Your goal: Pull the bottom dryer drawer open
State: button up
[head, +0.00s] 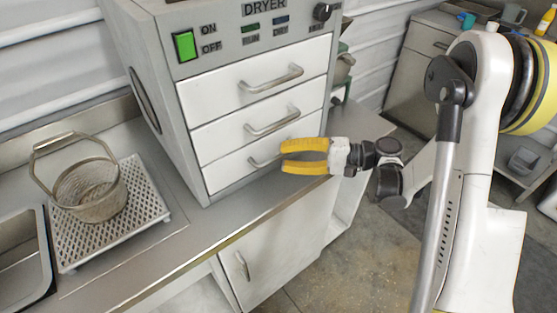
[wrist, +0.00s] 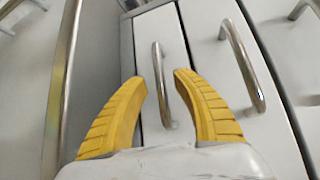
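The white dryer (head: 262,90) stands on the counter with three stacked drawers, all shut flush. The bottom drawer (head: 222,175) has a thin metal bar handle (head: 259,162), its right part hidden behind my gripper in the head view. My gripper (head: 284,157) has yellow fingers and is open in front of this drawer. In the wrist view, the bottom drawer handle (wrist: 162,98) shows between the two spread fingertips (wrist: 160,78), with a visible gap on each side. I cannot tell how deep the fingers reach around the bar.
The middle drawer handle (head: 272,121) is just above; it also shows in the wrist view (wrist: 242,65) right of the fingers. A wire basket (head: 90,191) stands on a perforated tray (head: 78,254) at left. The counter edge (head: 190,257) runs below the drawers.

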jog(key=shift+x, duration=1.15)
grip_shut()
jog(key=shift+d, duration=0.1)
